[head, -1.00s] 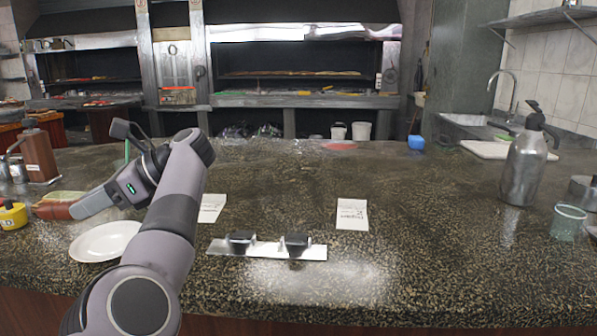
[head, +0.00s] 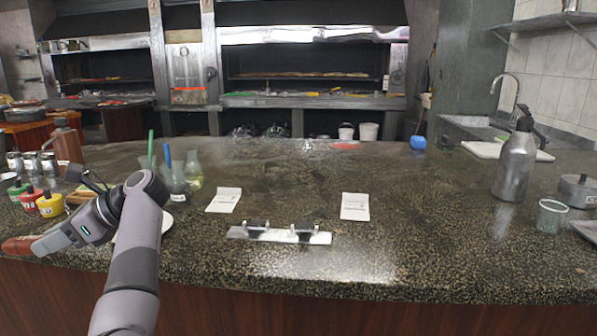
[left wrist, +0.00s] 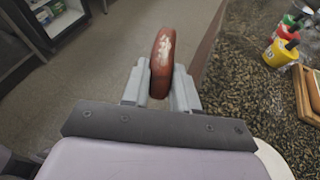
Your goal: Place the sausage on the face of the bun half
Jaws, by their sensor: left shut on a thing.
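The sausage (head: 18,246) is reddish brown and sits at the far left of the head view, by the counter's front edge. My left gripper (head: 42,246) is shut on it. In the left wrist view the sausage (left wrist: 162,62) stands up between the two fingers (left wrist: 160,88), with a pale patch on its side and the floor behind it. A white plate (head: 166,222) is mostly hidden behind my left arm; its rim also shows at the bottom right of the left wrist view (left wrist: 274,160). I cannot make out the bun half. My right gripper is not in view.
Red, green and yellow jars (head: 50,205) stand at the left, near a wooden tray (left wrist: 303,97) partly hidden by my arm in the head view. The counter's middle is mostly clear.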

